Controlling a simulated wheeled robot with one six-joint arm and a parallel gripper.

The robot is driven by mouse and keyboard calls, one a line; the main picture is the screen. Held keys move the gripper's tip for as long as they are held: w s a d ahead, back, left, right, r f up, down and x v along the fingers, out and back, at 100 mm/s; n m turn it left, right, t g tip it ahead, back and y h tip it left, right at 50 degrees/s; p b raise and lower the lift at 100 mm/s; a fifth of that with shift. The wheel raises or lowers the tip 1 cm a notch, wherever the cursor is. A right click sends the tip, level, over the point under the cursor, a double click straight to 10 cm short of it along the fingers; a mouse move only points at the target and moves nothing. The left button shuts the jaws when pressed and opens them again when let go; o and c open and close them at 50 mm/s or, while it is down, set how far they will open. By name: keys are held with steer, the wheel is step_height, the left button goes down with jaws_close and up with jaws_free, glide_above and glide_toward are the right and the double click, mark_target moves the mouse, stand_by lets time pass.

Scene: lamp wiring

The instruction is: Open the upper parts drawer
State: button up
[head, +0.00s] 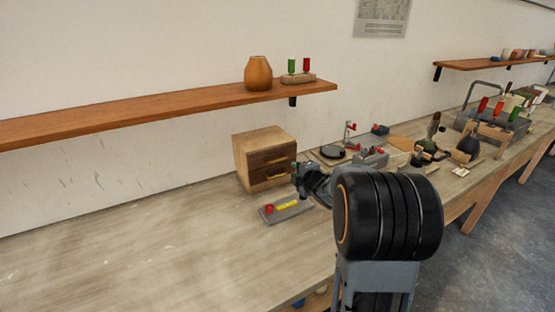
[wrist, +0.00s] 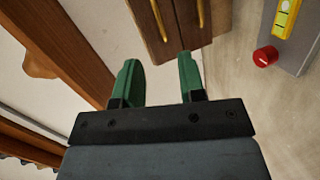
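The small wooden drawer cabinet (head: 244,165) stands on the bench against the wall, with two dark drawer fronts. The upper drawer (head: 268,158) looks shut; the lower one below it also looks shut. In the wrist view, turned sideways, the upper drawer (wrist: 143,27) is on the left with its brass bar handle (wrist: 157,18). The lower drawer (wrist: 181,30) with its handle (wrist: 200,12) is on the right. My gripper (wrist: 159,68) is open and empty, its green fingers apart, in front of the cabinet and not around a handle. In the head view my arm partly hides it.
A grey panel (head: 294,211) with a red knob (head: 268,209) and yellow part lies on the bench just before the cabinet. A wooden shelf (head: 180,106) above holds a vase (head: 258,73). Tools and parts crowd the bench to the right; the left bench is clear.

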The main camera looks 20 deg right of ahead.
mark_target(278, 160)
steer(key=w+f+n+p, duration=0.1)
steer(key=w, duration=0.3)
steer(key=w+a+f+y+p, duration=0.1)
steer(key=w, duration=0.4)
steer(key=w+f+n+p, duration=0.1)
steer(key=w, duration=0.4)
steer(key=shift+w+a+f+n+t+y, duration=0.1)
steer(key=shift+a+f+n+t+y, duration=0.05)
steer(key=shift+f+n+t+y, duration=0.2)
steer(key=shift+c, duration=0.2)
jaws_close()
